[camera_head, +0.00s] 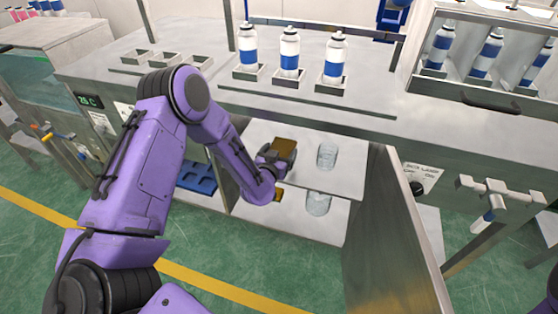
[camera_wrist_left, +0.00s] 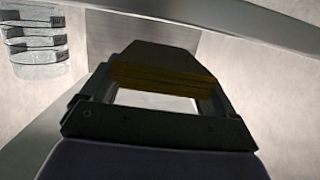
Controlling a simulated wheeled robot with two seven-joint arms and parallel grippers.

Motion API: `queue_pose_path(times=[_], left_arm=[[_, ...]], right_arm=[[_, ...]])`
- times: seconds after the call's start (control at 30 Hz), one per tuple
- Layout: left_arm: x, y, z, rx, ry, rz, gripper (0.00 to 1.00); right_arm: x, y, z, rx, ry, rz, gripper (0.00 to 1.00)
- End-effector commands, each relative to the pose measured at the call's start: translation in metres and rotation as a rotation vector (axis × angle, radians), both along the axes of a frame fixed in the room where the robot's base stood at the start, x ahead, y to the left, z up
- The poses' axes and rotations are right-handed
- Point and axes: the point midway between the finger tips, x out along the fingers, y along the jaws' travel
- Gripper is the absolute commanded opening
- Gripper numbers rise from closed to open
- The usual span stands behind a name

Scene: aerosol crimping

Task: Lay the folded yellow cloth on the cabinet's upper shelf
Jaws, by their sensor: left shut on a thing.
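The folded yellow cloth (camera_head: 284,146) is dark yellow in the shade inside the open cabinet. My left gripper (camera_head: 277,156) is shut on it, at the left part of the upper shelf (camera_head: 300,179). In the left wrist view the cloth (camera_wrist_left: 155,79) shows as stacked layers between the fingers of my left gripper (camera_wrist_left: 158,88). I cannot tell whether the cloth touches the shelf. My right gripper is out of view.
A clear glass beaker (camera_head: 327,155) stands on the upper shelf, right of the cloth. Another glass vessel (camera_head: 318,204) is on the lower shelf (camera_head: 295,222). The cabinet door (camera_head: 385,230) stands open at the right. Spray cans (camera_head: 289,55) stand on the worktop above.

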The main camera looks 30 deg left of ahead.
Motion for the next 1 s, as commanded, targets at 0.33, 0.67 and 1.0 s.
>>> queue_pose_path(times=[0.33, 0.67, 1.0], left_arm=[[-0.002, 0.000, -0.027, -0.001, 0.003, 0.001, 0.55], [-0.002, 0.000, -0.029, -0.001, 0.003, 0.000, 1.00], [-0.036, -0.009, -0.018, 0.001, 0.006, -0.004, 1.00]], right_arm=[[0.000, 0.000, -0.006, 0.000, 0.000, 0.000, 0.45], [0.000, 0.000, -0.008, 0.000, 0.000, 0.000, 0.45], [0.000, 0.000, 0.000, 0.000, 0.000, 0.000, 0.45]])
